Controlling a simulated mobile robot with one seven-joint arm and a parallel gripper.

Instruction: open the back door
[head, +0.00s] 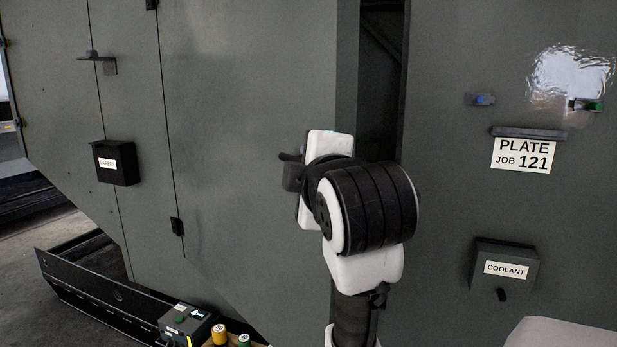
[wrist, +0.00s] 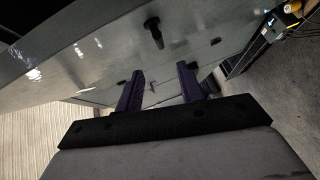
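A grey-green door panel (head: 245,110) stands in the head view, with hinges on its left edge. Its right edge stands apart from the fixed wall, and a dark vertical gap (head: 381,85) shows between them, so it is partly open. A dark handle (head: 292,172) sits near the door's right edge, partly hidden by my arm. In the wrist view, my gripper (wrist: 160,70) has its two dark fingers spread with nothing held between them. Beyond them is a grey panel (wrist: 110,55) with a black protruding piece (wrist: 153,33). The fingers are hidden in the head view.
On the right wall are a PLATE JOB 121 sign (head: 522,154) and a COOLANT box (head: 505,268). A black box (head: 116,163) and another handle (head: 98,62) are on the left. A control box (head: 185,324) and coloured bottles (head: 219,335) stand low in front.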

